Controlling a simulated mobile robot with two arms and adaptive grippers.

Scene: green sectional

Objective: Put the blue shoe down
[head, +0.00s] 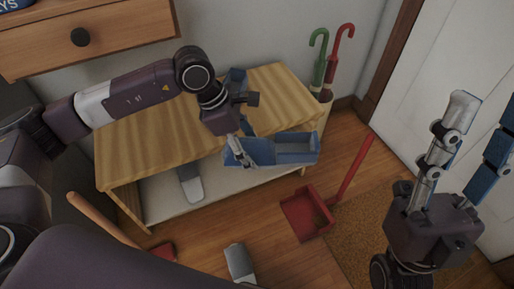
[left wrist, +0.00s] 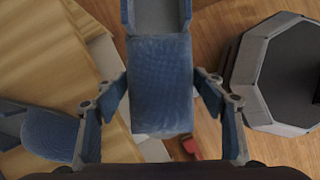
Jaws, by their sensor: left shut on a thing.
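My left gripper (head: 240,152) is shut on a blue shoe (head: 297,148). The shoe is held in the air at the front right edge of the wooden bench (head: 140,142). In the left wrist view the held blue shoe (left wrist: 160,85) sits between both fingers, with the bench top (left wrist: 45,50) to its left. A second blue shoe (head: 236,77) is on the bench top, partly hidden behind my left wrist; it also shows in the left wrist view (left wrist: 50,138). My right gripper (head: 480,130) is at the right, fingers apart and empty.
One grey slipper (head: 190,184) is on the bench's lower shelf, another (head: 240,264) on the floor. Umbrellas (head: 327,65) stand behind the bench's right end. A drawer (head: 90,35) overhangs upper left. The bench top's left half is clear.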

